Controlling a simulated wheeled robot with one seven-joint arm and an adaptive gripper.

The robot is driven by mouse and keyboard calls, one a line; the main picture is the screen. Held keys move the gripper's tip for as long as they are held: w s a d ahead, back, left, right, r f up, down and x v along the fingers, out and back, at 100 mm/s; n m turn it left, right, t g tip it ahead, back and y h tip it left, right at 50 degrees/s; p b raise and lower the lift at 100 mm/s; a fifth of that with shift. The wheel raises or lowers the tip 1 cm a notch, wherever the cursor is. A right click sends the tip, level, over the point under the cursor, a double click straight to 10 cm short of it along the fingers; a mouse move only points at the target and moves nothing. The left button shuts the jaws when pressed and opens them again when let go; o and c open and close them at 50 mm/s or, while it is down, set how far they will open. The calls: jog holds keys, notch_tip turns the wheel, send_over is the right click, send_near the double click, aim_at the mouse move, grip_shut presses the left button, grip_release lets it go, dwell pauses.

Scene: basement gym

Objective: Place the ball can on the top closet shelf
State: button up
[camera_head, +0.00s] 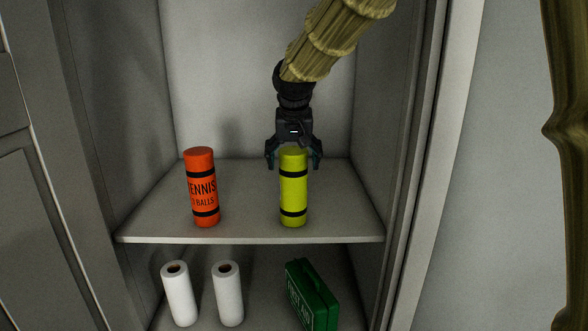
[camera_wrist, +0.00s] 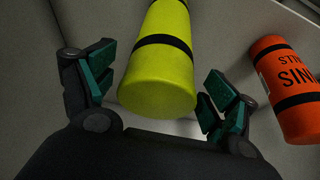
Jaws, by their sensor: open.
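A yellow ball can (camera_head: 293,190) with black bands stands upright on the upper visible closet shelf (camera_head: 245,220), right of centre. My gripper (camera_head: 293,160) is above it with its fingers spread on either side of the can's top. In the wrist view the yellow can (camera_wrist: 158,80) lies between the open green-padded fingers (camera_wrist: 160,90), with gaps on both sides. An orange tennis ball can (camera_head: 201,188) stands upright on the same shelf to the left. It also shows at the right of the wrist view (camera_wrist: 290,90).
Two white paper rolls (camera_head: 179,293) (camera_head: 228,291) and a green first aid case (camera_head: 312,296) stand on the shelf below. The closet side wall (camera_head: 380,130) is right of my gripper. The shelf between the two cans is clear.

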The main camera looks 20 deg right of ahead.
jog(key=d+b+v, duration=0.1)
jog(key=b+v, duration=0.1)
jog(key=v, duration=0.7)
jog(key=shift+s+a+r, duration=0.3)
jog(key=shift+a+r, duration=0.05)
jog(key=shift+a, duration=0.15)
